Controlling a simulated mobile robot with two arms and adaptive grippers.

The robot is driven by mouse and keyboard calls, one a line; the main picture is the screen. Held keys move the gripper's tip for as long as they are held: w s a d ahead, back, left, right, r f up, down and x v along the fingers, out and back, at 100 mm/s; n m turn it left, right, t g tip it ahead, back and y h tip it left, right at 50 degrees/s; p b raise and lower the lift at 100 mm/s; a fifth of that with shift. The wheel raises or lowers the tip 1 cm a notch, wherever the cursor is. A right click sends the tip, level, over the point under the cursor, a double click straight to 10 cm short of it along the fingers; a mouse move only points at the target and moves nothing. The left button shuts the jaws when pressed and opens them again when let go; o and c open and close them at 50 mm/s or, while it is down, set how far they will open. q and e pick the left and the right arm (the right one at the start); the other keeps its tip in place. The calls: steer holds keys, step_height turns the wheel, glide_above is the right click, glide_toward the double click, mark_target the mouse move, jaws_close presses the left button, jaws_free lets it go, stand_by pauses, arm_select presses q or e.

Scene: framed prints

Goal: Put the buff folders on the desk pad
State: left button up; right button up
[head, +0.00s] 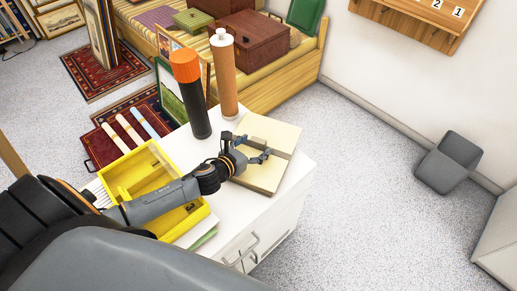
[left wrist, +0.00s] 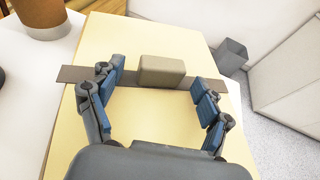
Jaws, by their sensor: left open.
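The buff folders (head: 272,128) lie as a flat stack on the white cabinet top, with a grey-brown band across them. In the left wrist view the buff top (left wrist: 150,38) fills the middle, and the band (left wrist: 75,74) carries a small beige block (left wrist: 162,71). My left gripper (head: 264,151) is over the folders with its fingers apart. In the left wrist view my left gripper (left wrist: 158,92) has a finger on either side of the block, with gaps showing; contact cannot be told. I cannot make out a desk pad. My right gripper is not in view.
A yellow tray (head: 123,172) stands left of the folders. A black tube with an orange cap (head: 196,100) and a brown tube (head: 224,80) stand behind them. The white cabinet top (head: 302,165) is bare at right. A grey bin (head: 448,162) stands on the floor.

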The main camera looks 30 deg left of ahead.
arm_select(q)
jaws_close()
steer(key=shift+r, duration=0.15)
stand_by(0.4)
